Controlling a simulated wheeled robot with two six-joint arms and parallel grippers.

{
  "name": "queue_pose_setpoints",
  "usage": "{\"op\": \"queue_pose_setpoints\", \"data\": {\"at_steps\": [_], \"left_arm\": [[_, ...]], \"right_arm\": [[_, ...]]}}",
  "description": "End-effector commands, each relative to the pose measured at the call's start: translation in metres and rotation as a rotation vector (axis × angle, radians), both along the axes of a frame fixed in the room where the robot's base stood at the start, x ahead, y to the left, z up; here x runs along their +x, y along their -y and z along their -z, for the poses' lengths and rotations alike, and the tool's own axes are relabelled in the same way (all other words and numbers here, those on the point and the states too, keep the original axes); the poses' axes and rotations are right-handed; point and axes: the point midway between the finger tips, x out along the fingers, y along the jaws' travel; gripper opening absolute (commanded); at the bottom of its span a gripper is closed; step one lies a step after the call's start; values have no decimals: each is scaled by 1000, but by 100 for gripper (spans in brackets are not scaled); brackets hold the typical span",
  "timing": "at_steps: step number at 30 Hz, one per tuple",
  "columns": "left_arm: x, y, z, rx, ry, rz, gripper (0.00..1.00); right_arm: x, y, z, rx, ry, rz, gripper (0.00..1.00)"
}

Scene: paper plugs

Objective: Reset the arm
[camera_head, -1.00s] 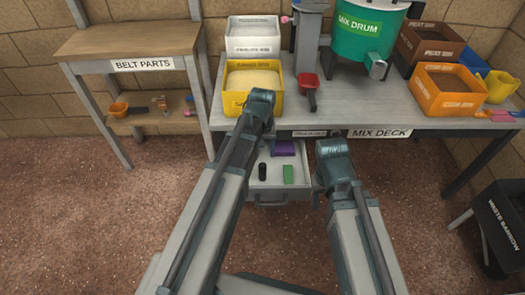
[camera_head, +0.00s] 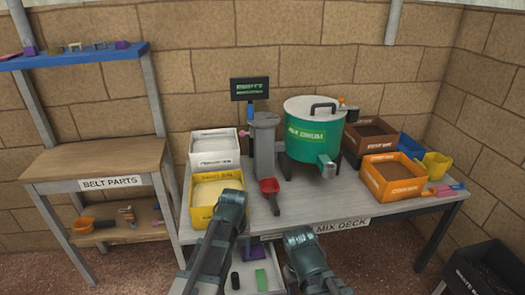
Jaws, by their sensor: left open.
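My left arm reaches in from the bottom, its joint end in front of the yellow box (camera_head: 213,193) on the mix deck. My left gripper (camera_head: 242,228) is open, mostly hidden by the arm, with nothing seen in it. My right arm (camera_head: 305,255) stands in front of the deck's front edge, and its jaws do not show. An open drawer below the deck holds a green block (camera_head: 261,279) and a black piece (camera_head: 235,281); the arms partly cover it.
The mix deck (camera_head: 330,205) carries a white box (camera_head: 214,148), a red scoop (camera_head: 270,190), a green mix drum (camera_head: 315,135), an orange box (camera_head: 394,178) and a yellow cup (camera_head: 436,165). A belt parts table (camera_head: 95,160) stands left; a black barrow (camera_head: 487,270) stands lower right.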

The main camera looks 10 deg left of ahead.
Motion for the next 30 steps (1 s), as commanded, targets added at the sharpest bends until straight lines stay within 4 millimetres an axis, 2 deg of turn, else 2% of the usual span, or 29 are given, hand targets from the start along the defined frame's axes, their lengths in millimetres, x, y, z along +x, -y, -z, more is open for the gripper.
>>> {"op": "queue_pose_setpoints", "data": {"at_steps": [1, 3, 9, 13, 19, 24, 26, 30], "left_arm": [[-16, 11, -37, 7, -4, 48, 67], [-32, 24, -62, 19, -10, 114, 67], [-75, 55, -125, 48, -28, 298, 67], [-98, 68, -157, 63, -36, 396, 67], [-118, 79, -181, 79, -45, 486, 67], [-121, 81, -183, 83, -47, 507, 67], [-121, 81, -183, 83, -47, 508, 73], [-121, 81, -182, 83, -47, 507, 73]], "right_arm": [[0, 0, -37, 0, 0, 0, 50], [0, 0, -61, 0, 0, 0, 50], [0, 0, -125, 0, 0, 1, 50], [0, 0, -156, 0, 0, 1, 50], [0, 0, -179, 0, 0, 1, 50], [0, 0, -182, 0, 0, 1, 50], [0, 0, -181, 0, 0, 1, 50], [0, 0, -181, 0, 0, 1, 50]]}}
